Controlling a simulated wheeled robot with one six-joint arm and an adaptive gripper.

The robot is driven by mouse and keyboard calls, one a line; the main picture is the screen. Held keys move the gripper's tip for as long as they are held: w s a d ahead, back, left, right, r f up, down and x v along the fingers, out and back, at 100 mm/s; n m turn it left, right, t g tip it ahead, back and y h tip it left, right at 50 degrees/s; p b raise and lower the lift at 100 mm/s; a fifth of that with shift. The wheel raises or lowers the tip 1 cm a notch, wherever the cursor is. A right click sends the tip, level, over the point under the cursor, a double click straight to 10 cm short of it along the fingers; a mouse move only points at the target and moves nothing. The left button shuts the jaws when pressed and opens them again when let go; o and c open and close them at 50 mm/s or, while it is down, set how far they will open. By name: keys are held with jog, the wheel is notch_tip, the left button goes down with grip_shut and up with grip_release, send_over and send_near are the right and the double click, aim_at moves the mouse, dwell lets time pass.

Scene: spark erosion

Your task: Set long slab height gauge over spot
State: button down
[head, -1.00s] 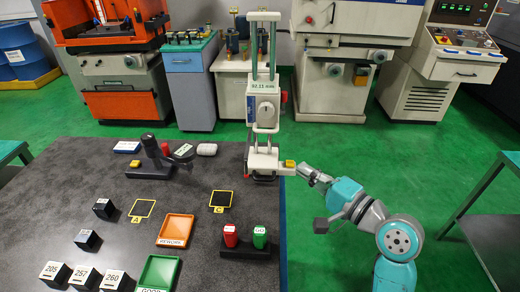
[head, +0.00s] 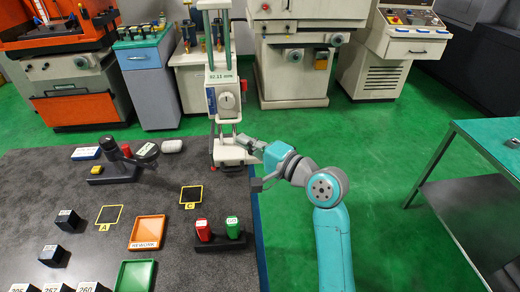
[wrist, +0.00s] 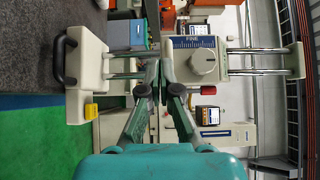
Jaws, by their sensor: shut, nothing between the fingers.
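The height gauge (head: 224,97) is a tall white instrument with twin rods and a small millimetre display. It stands upright at the back right of the dark table. In the wrist view its scale and FINE knob (wrist: 205,60) are at right, its pale base with black handle (wrist: 88,70) at left. My gripper (wrist: 155,72) is shut and empty, its fingers in front of the gauge between base and knob; contact is unclear. In the head view my gripper (head: 246,144) overlaps the gauge's lower part. Yellow-outlined spots A (head: 108,214) and C (head: 191,195) are bare.
Orange REWORK tray (head: 147,231), green tray (head: 135,275) and a red-and-green plug holder (head: 220,242) stand nearer. A dark stand (head: 115,168) and white cylinder (head: 172,146) are left of the gauge. Dark blocks (head: 68,220) lie at left. A side table (head: 490,140) is right; green floor between.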

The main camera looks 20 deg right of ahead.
jog(key=w+a, duration=0.2)
jog(key=a, duration=0.2)
jog(key=shift+w+a, duration=0.3)
jog(key=shift+w, duration=0.1)
jog(key=w+a, duration=0.2)
jog(key=a, duration=0.5)
jog(key=shift+w+a, duration=0.2)
jog(key=shift+a, duration=0.15)
